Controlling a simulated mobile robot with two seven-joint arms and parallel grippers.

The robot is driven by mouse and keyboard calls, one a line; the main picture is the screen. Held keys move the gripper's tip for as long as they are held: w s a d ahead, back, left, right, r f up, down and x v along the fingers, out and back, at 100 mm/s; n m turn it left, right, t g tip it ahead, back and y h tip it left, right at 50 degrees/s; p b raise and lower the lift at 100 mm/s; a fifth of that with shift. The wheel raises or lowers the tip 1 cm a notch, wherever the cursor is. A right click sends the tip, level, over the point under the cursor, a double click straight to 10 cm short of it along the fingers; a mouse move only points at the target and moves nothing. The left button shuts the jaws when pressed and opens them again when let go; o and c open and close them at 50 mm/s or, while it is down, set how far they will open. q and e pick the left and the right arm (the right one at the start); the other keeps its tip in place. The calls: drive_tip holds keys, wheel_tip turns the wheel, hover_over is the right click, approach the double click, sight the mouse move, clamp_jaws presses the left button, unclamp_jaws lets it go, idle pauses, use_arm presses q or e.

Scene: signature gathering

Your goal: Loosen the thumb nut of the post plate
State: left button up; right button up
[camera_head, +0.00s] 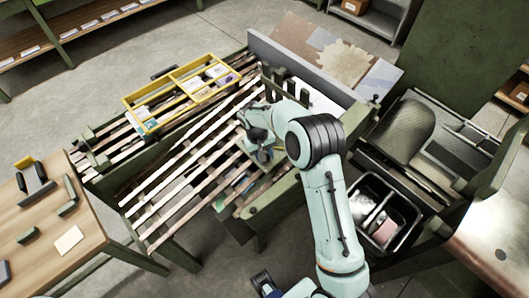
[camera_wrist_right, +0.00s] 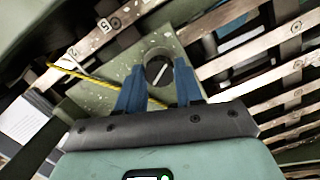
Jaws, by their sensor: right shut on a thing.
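The thumb nut (camera_wrist_right: 158,71) is a round dark knob with a white line across its face. It sits at the end of the green, speckled post plate (camera_wrist_right: 104,62) in the right wrist view. My right gripper (camera_wrist_right: 160,84) has its two blue fingers shut on the thumb nut, one on each side. In the head view my right gripper (camera_head: 258,142) is over the slatted rack, and the nut is too small to make out there. A dark and blue part at the bottom edge, probably my left gripper (camera_head: 265,282), shows no clear jaw opening.
The slatted rack (camera_head: 170,208) spreads left of my right gripper. A yellow divided tray (camera_head: 165,78) stands behind it. A black bin (camera_head: 360,208) is to the right. A yellow cord (camera_wrist_right: 78,72) passes by the plate. A wooden table (camera_head: 90,232) stands at the left.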

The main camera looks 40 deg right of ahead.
drive_tip(key=n+p, duration=0.1)
drive_tip(key=n, duration=0.5)
drive_tip(key=shift+a+r+h, duration=0.1)
drive_tip(key=shift+h, duration=0.3)
use_arm(q)
drive_tip(key=r, duration=0.1)
drive_tip(key=w+r+p, duration=0.1)
drive_tip(key=shift+r, duration=0.35)
use_arm(e)
drive_tip(key=n, duration=0.6)
drive_tip(key=shift+t+h, duration=0.3)
drive_tip(key=o, duration=1)
drive_tip(key=shift+a, duration=0.1)
drive_tip(key=shift+o, duration=0.2)
use_arm(q)
drive_tip(key=shift+w+r+p, duration=0.25)
drive_tip(key=shift+r+p, duration=0.25)
drive_tip(key=shift+p, duration=0.15)
use_arm(e)
drive_tip(key=v, duration=1.3)
drive_tip(key=shift+r, duration=0.1)
